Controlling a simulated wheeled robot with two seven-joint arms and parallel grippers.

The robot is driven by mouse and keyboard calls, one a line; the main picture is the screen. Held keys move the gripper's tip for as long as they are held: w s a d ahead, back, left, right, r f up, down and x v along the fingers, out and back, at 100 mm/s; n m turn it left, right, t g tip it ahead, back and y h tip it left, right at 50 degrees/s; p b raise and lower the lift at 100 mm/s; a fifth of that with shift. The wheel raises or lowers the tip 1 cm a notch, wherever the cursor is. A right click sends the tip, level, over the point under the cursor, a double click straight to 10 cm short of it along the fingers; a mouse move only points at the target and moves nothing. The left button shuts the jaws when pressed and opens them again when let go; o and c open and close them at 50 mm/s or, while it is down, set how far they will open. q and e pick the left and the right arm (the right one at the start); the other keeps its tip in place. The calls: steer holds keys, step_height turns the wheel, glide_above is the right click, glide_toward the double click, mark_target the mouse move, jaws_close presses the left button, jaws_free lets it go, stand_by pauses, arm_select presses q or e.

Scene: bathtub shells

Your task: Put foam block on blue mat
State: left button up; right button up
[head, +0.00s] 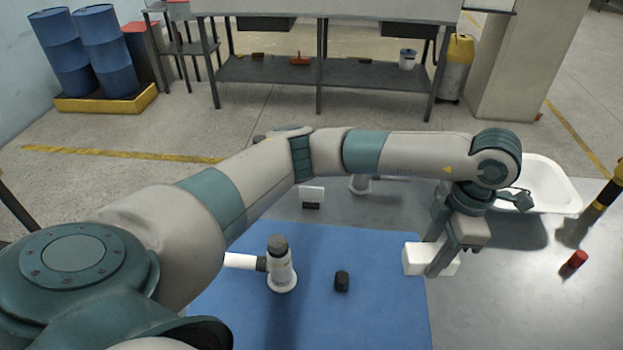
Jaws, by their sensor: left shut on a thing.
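My left gripper (449,258) is at the right of the head view, pointing down and shut on a white foam block (415,260). Its fingers hide part of the block. The block shows over the right edge of the blue mat (385,310); I cannot tell how high it is above the surface. The mat lies flat on the grey table, partly behind my left arm. My right gripper is not in view.
On the mat stand a white pipe fitting with a dark cap (281,268) and a small black cylinder (342,281). Behind it is a small white box (312,194). A white basin (553,187) and a red cylinder (574,262) are at right. The mat's front right is clear.

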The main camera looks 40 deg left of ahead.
arm_select(q)
steer(key=s+d+f+n+h+p, duration=0.1)
steer(key=d+n, duration=0.6)
steer(key=n, duration=1)
steer(key=shift+s+d+f+h+p, duration=0.25)
steer(key=shift+f+h+p, duration=0.2)
steer(key=shift+f, duration=0.35)
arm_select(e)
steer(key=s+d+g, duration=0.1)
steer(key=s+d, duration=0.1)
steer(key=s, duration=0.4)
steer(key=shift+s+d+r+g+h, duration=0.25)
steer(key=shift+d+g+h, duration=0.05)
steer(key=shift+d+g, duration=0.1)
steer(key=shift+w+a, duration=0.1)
arm_select(q)
steer(key=shift+a, duration=0.1)
steer(key=a+f+p, duration=0.1)
steer(key=a+f, duration=0.1)
steer(key=a, duration=0.2)
steer(key=a+f+p, duration=0.2)
steer(key=a, duration=0.1)
steer(key=a+f+p, duration=0.1)
steer(key=a+f, duration=0.1)
steer(key=a, duration=0.2)
steer(key=shift+a+f, duration=0.3)
steer(key=shift+f, duration=0.2)
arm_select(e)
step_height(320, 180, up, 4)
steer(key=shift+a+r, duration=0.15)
